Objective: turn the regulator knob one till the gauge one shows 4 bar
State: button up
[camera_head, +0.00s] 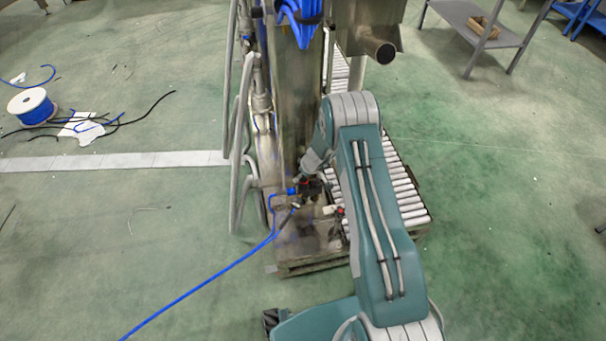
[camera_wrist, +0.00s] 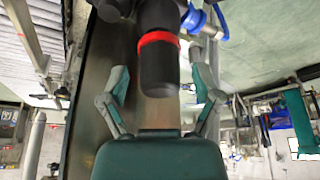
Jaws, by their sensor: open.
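In the wrist view, a black cylindrical knob (camera_wrist: 158,68) with a red ring around it hangs down from above, between the two fingers of my gripper (camera_wrist: 160,80). The fingers are open, one on each side of the knob, with a visible gap on both sides. The knob's free end points at my palm and seems a little apart from it. In the head view, the dark regulator assembly (camera_head: 312,187) with small red parts sits low on the metal machine, at the end of my arm. My gripper is hard to make out there. No gauge face can be read in either view.
A blue hose (camera_head: 205,283) runs from the regulator assembly to the lower left. A metal column (camera_head: 298,95) stands behind it, with grey bent pipes (camera_head: 240,150) at the left. A roller conveyor (camera_head: 403,190) lies to the right. Green floor is open on both sides.

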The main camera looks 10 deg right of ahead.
grip_shut()
jog(key=shift+m+t+h, duration=0.5)
jog(key=shift+m+h, duration=0.3)
jog(key=shift+m, duration=1.6)
grip_release()
jog(key=shift+r, duration=0.1)
jog(key=v, duration=1.1)
jog(key=shift+r, duration=0.35)
